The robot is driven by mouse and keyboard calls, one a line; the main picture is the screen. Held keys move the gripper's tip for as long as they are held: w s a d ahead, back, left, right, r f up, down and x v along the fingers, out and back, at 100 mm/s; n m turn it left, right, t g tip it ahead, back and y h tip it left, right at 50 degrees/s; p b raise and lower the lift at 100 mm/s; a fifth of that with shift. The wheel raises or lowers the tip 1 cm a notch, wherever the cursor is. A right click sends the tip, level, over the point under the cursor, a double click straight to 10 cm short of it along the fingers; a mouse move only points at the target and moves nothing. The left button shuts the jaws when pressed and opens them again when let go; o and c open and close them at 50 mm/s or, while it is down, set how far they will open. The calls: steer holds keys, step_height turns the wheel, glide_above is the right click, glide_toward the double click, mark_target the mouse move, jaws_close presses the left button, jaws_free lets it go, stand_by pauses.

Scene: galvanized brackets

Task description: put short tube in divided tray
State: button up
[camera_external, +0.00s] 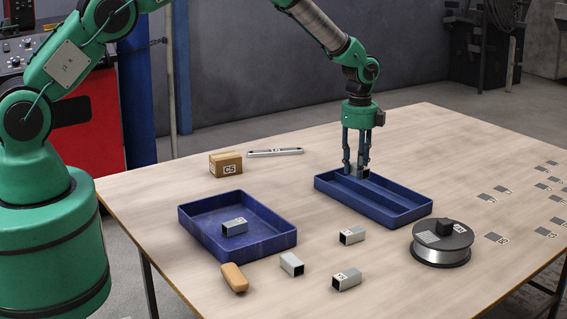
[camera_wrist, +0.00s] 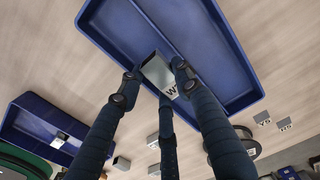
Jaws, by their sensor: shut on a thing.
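A short grey square tube (camera_external: 364,172) is held between the fingers of my gripper (camera_external: 357,167). It also shows in the wrist view (camera_wrist: 157,72), with a dark-lettered label on its side. The blue divided tray (camera_external: 343,202) lies under my gripper, with a divider along its length; it also fills the top of the wrist view (camera_wrist: 222,62). The tube is over the tray's far left part. I cannot tell whether it touches the tray floor or divider. My gripper's fingers (camera_wrist: 157,82) are closed around the tube.
A second blue tray (camera_external: 190,238) at left holds a similar tube (camera_external: 235,227). Other tubes (camera_external: 292,264), (camera_external: 346,279), (camera_external: 352,235) lie in front. A tan block (camera_external: 234,278), a box (camera_external: 226,163), a flat metal bar (camera_external: 275,152) and a spool (camera_external: 441,251) stand around.

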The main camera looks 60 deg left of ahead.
steer(key=shift+w+d+f, duration=0.1)
steer(key=shift+w+d, duration=0.05)
steer(key=shift+w, duration=1.2)
steer(key=shift+f+b, duration=0.75)
steer(key=shift+f, duration=1)
steer(key=shift+f, duration=0.1)
steer(key=o, duration=1.2)
step_height(320, 180, up, 12)
steer(key=p, duration=0.3)
